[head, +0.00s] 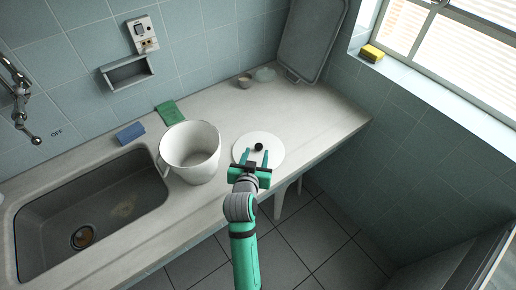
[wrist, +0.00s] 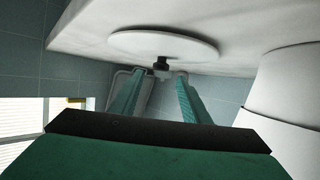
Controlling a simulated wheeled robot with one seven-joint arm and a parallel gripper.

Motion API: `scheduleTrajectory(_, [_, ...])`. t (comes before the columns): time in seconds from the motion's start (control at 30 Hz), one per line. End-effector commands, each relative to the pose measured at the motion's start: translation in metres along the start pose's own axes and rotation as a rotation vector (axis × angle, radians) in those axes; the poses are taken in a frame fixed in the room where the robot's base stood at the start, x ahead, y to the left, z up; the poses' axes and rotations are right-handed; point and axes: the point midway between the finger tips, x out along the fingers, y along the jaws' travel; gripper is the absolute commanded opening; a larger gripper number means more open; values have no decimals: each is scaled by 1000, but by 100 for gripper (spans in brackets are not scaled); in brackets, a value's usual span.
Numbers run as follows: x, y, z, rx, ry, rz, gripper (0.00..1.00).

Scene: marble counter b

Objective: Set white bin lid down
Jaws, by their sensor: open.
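The white bin lid (head: 272,142) is a round disc with a black knob (head: 258,147). It lies on the counter to the right of the white bin (head: 190,155), which stands open at the top. My gripper (head: 252,157) is at the lid's knob, its green fingers apart on either side of it. In the wrist view the lid (wrist: 165,43) rests on the counter surface, and the knob (wrist: 161,66) shows between the fingertips, with gaps to both fingers. The bin's side (wrist: 283,85) is at the right of the wrist view.
The sink (head: 100,205) is left of the bin. A blue sponge (head: 130,133) and a green cloth (head: 170,112) lie behind it. The counter right of the lid is clear.

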Motion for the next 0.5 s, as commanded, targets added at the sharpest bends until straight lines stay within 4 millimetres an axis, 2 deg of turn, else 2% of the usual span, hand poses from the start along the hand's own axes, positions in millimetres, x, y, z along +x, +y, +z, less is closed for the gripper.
scheduleTrajectory(0.03, [-11,0,0,0,0,-1,43])
scheduleTrajectory(0.2, [-36,-1,0,0,-1,-2,43])
scheduleTrajectory(0.5, [-52,0,0,0,0,-1,43])
